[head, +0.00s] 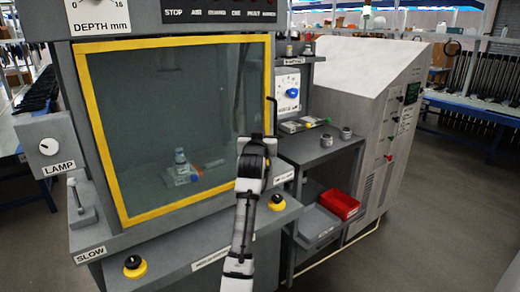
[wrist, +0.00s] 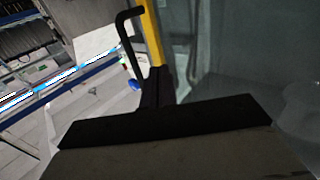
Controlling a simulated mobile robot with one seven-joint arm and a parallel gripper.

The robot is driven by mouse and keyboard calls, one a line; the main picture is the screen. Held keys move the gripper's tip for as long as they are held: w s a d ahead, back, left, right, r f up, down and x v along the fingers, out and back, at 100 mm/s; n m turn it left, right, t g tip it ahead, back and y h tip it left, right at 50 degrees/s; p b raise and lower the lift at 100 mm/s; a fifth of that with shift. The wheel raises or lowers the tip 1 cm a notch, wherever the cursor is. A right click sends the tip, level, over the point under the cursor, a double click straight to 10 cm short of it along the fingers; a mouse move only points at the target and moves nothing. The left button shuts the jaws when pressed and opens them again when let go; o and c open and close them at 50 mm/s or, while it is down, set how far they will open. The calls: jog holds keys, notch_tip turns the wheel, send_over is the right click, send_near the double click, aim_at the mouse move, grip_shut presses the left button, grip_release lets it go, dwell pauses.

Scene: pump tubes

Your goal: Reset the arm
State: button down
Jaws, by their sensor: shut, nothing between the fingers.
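My arm rises from the bottom of the head view, in front of the machine. My gripper (head: 258,138) is at the lower right corner of the yellow-framed window (head: 180,41). In the wrist view, my gripper (wrist: 158,86) points towards the yellow frame edge (wrist: 152,35). The fingers are shut and empty. A black bent handle bar (head: 273,105) stands just beyond the gripper in the head view; it also shows in the wrist view (wrist: 127,45), close to the fingers. Whether the fingers touch the handle or frame, I cannot tell.
Behind the glass are a small bottle (head: 180,157) and a red item (head: 196,170). Yellow-ringed knobs (head: 135,266) sit on the front ledge. Right of my arm are a grey side shelf (head: 310,150), a red bin (head: 340,204) and a grey cabinet (head: 350,75). Open floor lies far right.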

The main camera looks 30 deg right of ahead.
jog(key=b+v, duration=0.1)
jog(key=v, duration=0.6)
jog(key=shift+s, duration=0.3)
jog(key=shift+d+f, duration=0.1)
jog(key=shift+d, duration=0.05)
